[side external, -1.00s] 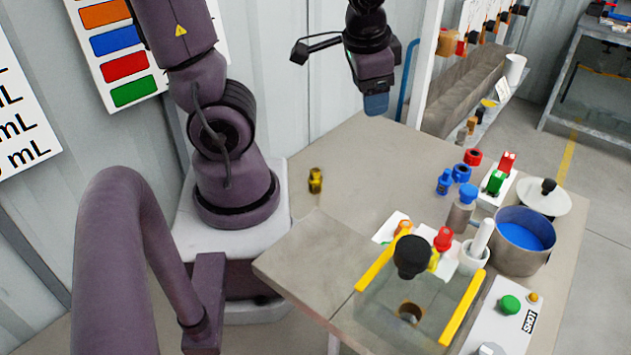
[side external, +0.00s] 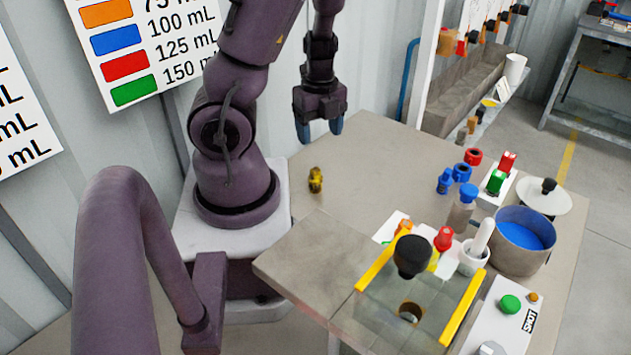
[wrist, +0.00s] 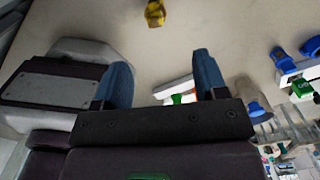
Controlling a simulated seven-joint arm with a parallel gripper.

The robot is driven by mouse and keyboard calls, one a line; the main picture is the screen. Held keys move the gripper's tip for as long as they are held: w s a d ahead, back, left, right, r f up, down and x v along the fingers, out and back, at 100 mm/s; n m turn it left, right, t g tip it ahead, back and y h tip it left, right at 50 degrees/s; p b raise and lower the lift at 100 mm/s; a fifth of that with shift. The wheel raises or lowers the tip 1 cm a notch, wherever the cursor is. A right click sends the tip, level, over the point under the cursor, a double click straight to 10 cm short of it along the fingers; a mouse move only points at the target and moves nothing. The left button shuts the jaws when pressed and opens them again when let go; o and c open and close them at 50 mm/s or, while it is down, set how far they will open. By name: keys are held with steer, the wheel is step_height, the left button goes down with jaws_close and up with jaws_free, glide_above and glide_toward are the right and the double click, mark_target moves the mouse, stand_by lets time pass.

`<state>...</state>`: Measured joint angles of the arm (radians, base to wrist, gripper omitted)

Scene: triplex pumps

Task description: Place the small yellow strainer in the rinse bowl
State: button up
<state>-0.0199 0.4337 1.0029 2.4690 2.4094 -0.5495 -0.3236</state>
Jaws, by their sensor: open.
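The small yellow strainer (side external: 316,180) stands on the table near my base, apart from the other items. It also shows at the top of the wrist view (wrist: 155,13), beyond my fingertips. My gripper (side external: 319,132) is open and empty, with its blue fingers pointing down, above and behind the strainer. In the wrist view its two fingers (wrist: 160,75) are well apart with nothing between them. A metal pot with blue inside (side external: 524,240) stands at the right of the table; I cannot tell whether it is the rinse bowl.
A clear box with yellow edges (side external: 415,300) stands at the table's front, with a black knob on top. Red, blue and green small containers (side external: 470,175), a white mortar (side external: 473,258) and a lid (side external: 543,196) crowd the right. The table around the strainer is clear.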

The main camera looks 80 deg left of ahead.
mark_target(315, 169)
step_height(315, 169, down, 8)
steer(key=shift+r, duration=0.25)
steer(key=shift+s+f, duration=0.2)
steer(key=shift+f, duration=0.5)
steer(key=shift+s+f, duration=0.2)
steer(key=shift+f, duration=1.75)
steer(key=shift+c, duration=0.5)
steer(key=c, duration=1)
steer(key=shift+r, duration=0.2)
steer(key=shift+r, duration=8.8)
